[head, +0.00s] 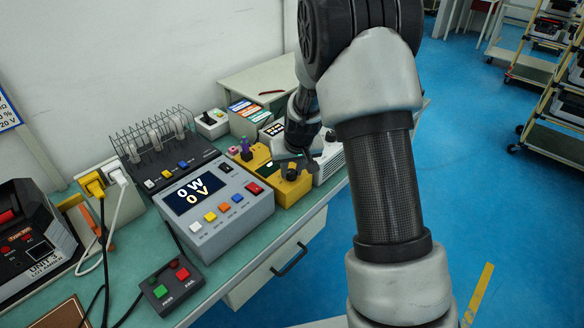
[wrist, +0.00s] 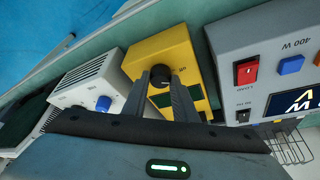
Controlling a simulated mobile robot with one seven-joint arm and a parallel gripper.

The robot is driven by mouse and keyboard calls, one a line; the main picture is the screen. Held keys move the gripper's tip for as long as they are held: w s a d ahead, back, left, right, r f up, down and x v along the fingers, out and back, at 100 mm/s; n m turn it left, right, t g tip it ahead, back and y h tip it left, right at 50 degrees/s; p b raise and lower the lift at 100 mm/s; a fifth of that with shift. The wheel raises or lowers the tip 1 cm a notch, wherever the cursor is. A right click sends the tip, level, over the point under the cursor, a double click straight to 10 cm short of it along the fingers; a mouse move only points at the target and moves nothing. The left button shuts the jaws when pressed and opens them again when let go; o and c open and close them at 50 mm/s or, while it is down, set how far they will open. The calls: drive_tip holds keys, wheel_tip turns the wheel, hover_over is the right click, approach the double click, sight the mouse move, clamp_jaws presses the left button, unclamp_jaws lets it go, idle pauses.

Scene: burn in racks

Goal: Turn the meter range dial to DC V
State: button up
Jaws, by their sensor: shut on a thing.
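The yellow meter (wrist: 178,50) lies on the bench between a white box and the grey power unit; it also shows in the head view (head: 290,192). Its black range dial (wrist: 160,72) sits on its face. My gripper (wrist: 161,86) is shut on the dial, one finger on each side of it. In the head view my gripper (head: 296,160) comes down over the meter from behind my arm and partly hides it. The dial's pointer and range marks are too small or covered to read.
The grey power unit (head: 228,212) with a lit display reading 0 W and 0 V stands close beside the meter. A white vented box (wrist: 92,85) with a blue knob is on the other side. A box with red and green buttons (head: 170,286) lies near the bench's front edge.

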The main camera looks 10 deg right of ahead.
drive_tip(key=m+p, duration=0.1)
drive_tip(key=m+h+p, duration=0.1)
drive_tip(key=m, duration=0.1)
drive_tip(key=shift+a+r+m, duration=0.2)
drive_tip(key=shift+m, duration=0.1)
drive_tip(key=shift+f+m+g+h+p, duration=0.1)
drive_tip(key=shift+m+g+h+p, duration=0.25)
drive_tip(key=shift+m+p, duration=0.5)
drive_tip(key=shift+f+m+g+h+p, duration=0.15)
drive_tip(key=shift+m+h+p, duration=0.45)
drive_tip(key=shift+m, duration=0.75)
drive_tip(key=o, duration=1)
drive_tip(key=shift+o, duration=0.2)
drive_tip(key=shift+r, duration=0.1)
drive_tip(key=p+v, duration=0.1)
drive_tip(key=v, duration=1.6)
drive_tip(key=shift+r, duration=0.15)
